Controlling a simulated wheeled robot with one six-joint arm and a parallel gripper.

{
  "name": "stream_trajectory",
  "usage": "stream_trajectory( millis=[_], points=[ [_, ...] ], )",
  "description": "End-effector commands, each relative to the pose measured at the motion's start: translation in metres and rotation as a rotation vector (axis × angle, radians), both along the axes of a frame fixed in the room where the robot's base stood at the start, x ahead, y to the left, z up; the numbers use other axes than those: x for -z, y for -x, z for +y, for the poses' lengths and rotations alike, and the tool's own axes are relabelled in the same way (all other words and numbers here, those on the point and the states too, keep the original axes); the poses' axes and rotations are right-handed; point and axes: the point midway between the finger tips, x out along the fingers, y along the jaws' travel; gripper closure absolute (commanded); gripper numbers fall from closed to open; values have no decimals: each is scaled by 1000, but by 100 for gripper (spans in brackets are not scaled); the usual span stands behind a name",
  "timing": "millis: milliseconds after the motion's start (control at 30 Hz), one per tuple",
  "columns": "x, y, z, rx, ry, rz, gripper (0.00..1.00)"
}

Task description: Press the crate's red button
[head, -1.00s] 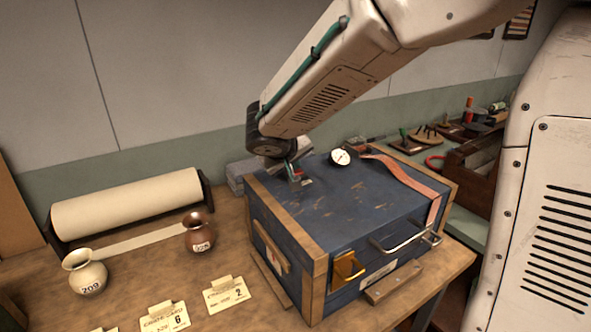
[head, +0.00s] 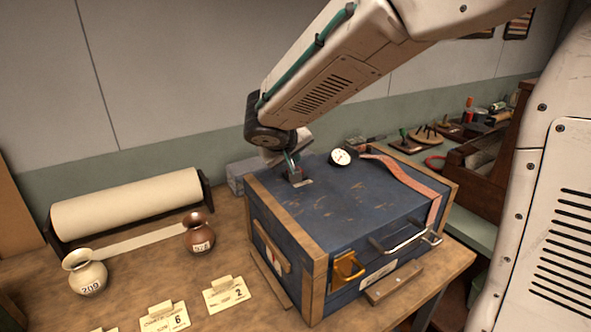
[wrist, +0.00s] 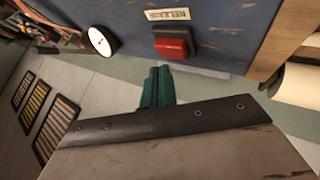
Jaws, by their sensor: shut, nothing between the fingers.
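The blue crate (head: 345,205) with wooden edge strips stands on the bench. Its red button (wrist: 171,46) sits in a dark square housing on the crate's top, beside a white "RELEASE" label (wrist: 168,14), in the wrist view. My gripper (wrist: 158,70) has its green fingers shut and empty, their tips close to the button's edge in that view. Whether they touch it I cannot tell. In the head view my gripper (head: 293,172) is low over the crate's back-left top, and the button is mostly hidden there.
A round white gauge (head: 340,157) and a reddish strap (head: 400,175) are on the crate's top. A yellow latch (head: 348,267) and a metal handle (head: 404,239) are on its front. A paper roll (head: 125,203), a brown vase (head: 199,234) and a cream vase (head: 86,272) stand to the left.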

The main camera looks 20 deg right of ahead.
Motion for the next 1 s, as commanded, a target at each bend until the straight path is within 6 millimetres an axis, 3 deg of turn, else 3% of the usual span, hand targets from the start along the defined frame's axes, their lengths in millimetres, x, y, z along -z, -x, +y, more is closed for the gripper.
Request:
stream_trajectory(
  millis=[600, 1000],
  points=[
    [-48, 0, 0, -1, 0, -2, 100],
    [-50, 0, 0, 0, 0, 0, 100]
  ],
)
